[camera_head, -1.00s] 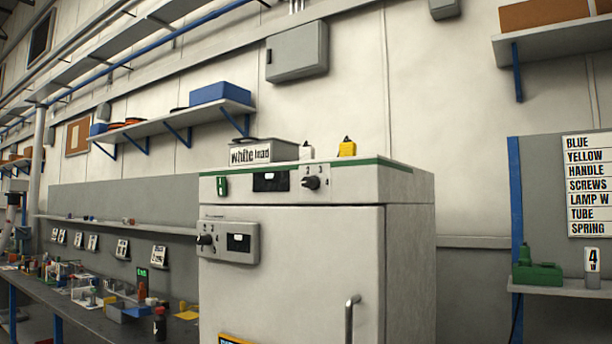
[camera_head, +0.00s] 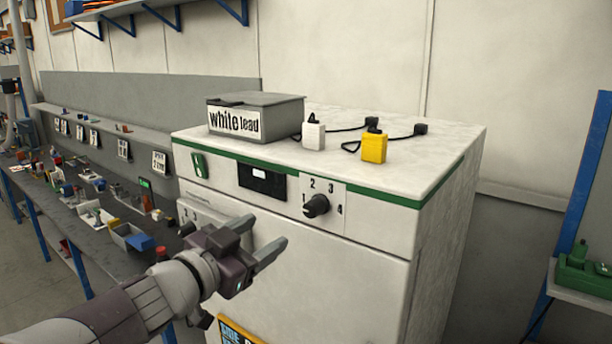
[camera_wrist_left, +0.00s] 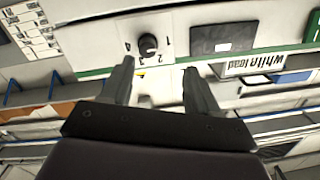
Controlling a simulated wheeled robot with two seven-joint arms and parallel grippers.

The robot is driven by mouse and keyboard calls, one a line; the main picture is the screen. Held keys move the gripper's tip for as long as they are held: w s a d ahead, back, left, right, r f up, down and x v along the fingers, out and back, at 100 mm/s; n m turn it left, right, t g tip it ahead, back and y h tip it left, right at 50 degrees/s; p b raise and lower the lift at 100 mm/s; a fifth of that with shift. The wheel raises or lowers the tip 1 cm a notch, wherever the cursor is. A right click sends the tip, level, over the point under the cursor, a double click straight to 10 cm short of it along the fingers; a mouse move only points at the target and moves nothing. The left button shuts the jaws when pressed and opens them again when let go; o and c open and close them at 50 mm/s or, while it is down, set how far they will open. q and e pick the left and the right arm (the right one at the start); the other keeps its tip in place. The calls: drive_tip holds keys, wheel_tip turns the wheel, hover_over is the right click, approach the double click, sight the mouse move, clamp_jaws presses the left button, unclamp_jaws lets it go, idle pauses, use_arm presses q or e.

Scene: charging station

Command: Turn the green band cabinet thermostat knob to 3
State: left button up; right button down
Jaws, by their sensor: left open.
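The cabinet (camera_head: 365,255) has a green band (camera_head: 402,198) along its top edge. Under the band, a black thermostat knob (camera_head: 316,206) sits on a pale plate marked 1 to 4. Its setting is hard to read; it seems to face the 1 side. In the left wrist view the knob (camera_wrist_left: 148,45) appears upside down, beyond the fingertips. My left gripper (camera_head: 263,232) is open and empty, in front of the cabinet, left of and below the knob, apart from it. The wrist view also shows the open left gripper (camera_wrist_left: 159,66). My right gripper is not in view.
A dark display (camera_head: 262,180) and green switch (camera_head: 199,165) lie left of the knob. A cluttered bench (camera_head: 75,205) is at left.

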sight(309, 210)
use_arm(q)
drive_tip(key=shift+h, duration=0.5)
drive_tip(key=p+x, duration=0.1)
drive_tip(key=x, duration=0.2)
drive_tip(key=p+x, duration=0.1)
drive_tip(key=x, duration=0.3)
drive_tip(key=s+d+p+x, duration=0.1)
drive_tip(key=x, duration=0.2)
drive_tip(key=shift+w+d+r+p, duration=0.35)
drive_tip(key=shift+w+p, duration=0.05)
drive_tip(key=shift+w+d, duration=0.15)
drive_tip(key=shift+d, duration=0.1)
drive_tip(key=shift+s+d+r, duration=0.1)
drive_tip(key=shift+s+r, duration=0.05)
drive_tip(key=shift+s, duration=0.05)
drive_tip(key=shift+w, duration=0.3)
drive_tip(key=c, duration=1)
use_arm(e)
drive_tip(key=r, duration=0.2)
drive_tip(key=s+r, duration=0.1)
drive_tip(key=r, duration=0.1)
